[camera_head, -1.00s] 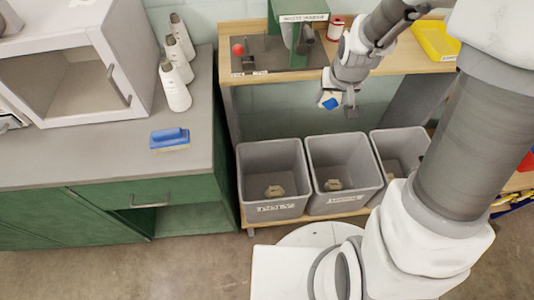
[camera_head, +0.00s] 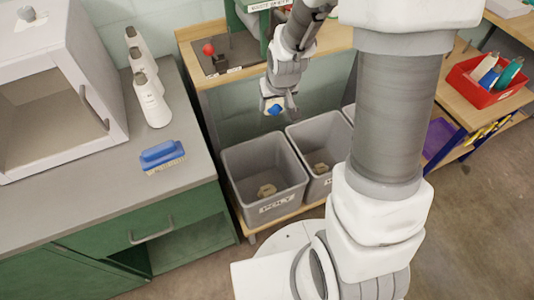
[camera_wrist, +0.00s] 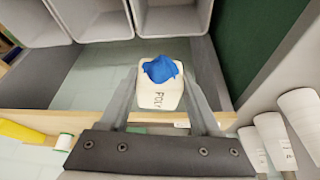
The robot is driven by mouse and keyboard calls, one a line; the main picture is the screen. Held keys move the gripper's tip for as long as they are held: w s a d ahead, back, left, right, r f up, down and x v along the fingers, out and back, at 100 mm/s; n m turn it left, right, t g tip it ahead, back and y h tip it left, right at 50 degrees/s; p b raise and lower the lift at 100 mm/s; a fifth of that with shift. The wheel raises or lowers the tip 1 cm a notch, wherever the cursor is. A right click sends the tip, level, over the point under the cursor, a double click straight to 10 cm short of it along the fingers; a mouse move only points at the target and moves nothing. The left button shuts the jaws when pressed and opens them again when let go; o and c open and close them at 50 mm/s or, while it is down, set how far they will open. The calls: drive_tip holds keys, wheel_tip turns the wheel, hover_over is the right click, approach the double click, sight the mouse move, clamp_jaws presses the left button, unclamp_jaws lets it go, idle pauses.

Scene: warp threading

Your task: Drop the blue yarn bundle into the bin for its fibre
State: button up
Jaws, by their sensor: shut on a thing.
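My gripper (camera_wrist: 160,95) is shut on the blue yarn bundle (camera_wrist: 160,68), a cream block marked POLY with a blue tuft on top. The bundle also shows as a small blue patch in the head view (camera_head: 275,110). My gripper (camera_head: 281,108) holds it in the air, above and behind the bins in the picture. The left grey bin (camera_head: 234,190) has a front label that seems to read POLY. The middle grey bin (camera_head: 292,135) stands beside it. A third bin (camera_head: 347,110) is mostly hidden behind my arm.
The bins stand on a low wooden shelf in front of a bench (camera_head: 200,80). A grey counter (camera_head: 95,195) at left holds a blue brush (camera_head: 160,153) and white cones (camera_head: 150,100). A red tray (camera_head: 480,92) stands at right.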

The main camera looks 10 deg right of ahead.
wheel_tip(320, 180, down, 30)
drive_tip(key=w+b, duration=0.2)
drive_tip(key=b, duration=1.7)
drive_tip(key=shift+w+a+n, duration=0.2)
drive_tip(key=shift+w+n, duration=0.15)
drive_tip(key=shift+n, duration=0.05)
drive_tip(key=o, duration=1.4)
drive_tip(key=shift+r, duration=0.15)
drive_tip(key=p+v, duration=0.7)
drive_tip(key=v, duration=1)
drive_tip(key=shift+s+d, duration=0.15)
drive_tip(key=shift+d, duration=0.15)
